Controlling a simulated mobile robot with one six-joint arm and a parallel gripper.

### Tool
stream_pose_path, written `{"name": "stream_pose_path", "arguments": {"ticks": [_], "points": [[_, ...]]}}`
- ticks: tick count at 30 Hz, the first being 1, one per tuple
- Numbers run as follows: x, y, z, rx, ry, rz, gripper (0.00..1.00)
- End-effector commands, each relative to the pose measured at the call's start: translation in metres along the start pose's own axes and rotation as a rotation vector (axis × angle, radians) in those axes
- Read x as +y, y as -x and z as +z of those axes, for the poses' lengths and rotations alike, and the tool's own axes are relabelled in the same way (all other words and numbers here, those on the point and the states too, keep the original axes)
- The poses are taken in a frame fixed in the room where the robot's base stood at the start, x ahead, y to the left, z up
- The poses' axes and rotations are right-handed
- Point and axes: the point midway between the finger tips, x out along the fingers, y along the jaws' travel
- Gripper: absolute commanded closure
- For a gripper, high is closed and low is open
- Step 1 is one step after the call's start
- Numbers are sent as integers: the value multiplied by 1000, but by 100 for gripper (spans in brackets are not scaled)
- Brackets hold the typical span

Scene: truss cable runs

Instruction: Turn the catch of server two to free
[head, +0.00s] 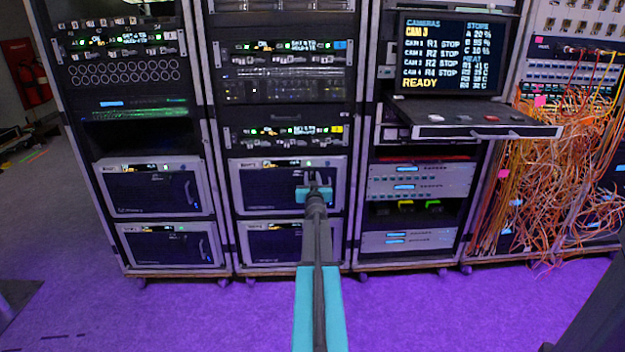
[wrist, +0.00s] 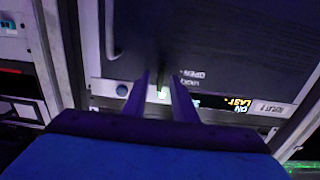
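Four-sided server units with dark doors stand low in the two left racks. My gripper (head: 315,188) is in front of the right part of the upper unit (head: 262,187) in the second rack, partly hiding it. The wrist view is upside down and shows that unit's dark door (wrist: 225,40), with OPEN and LOCK lettering (wrist: 192,78). A small dark catch (wrist: 161,80) shows between my two fingers (wrist: 161,85), beside a green light. The fingers look apart; contact with the catch is unclear.
A similar unit (head: 285,243) sits just below, and others stand in the left rack (head: 155,190). A pull-out shelf (head: 480,131) juts out at right under a monitor. Loose orange cables (head: 560,170) hang at far right. The purple floor is clear.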

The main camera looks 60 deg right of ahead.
Motion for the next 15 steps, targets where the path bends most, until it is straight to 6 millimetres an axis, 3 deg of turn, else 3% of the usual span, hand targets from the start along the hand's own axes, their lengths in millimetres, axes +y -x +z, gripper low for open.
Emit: {"name": "stream_pose_path", "arguments": {"ticks": [7,12,15], "points": [[0,0,0,0,0,0,75],[0,0,0,0,0,0,100],[0,0,0,0,0,0,100]]}}
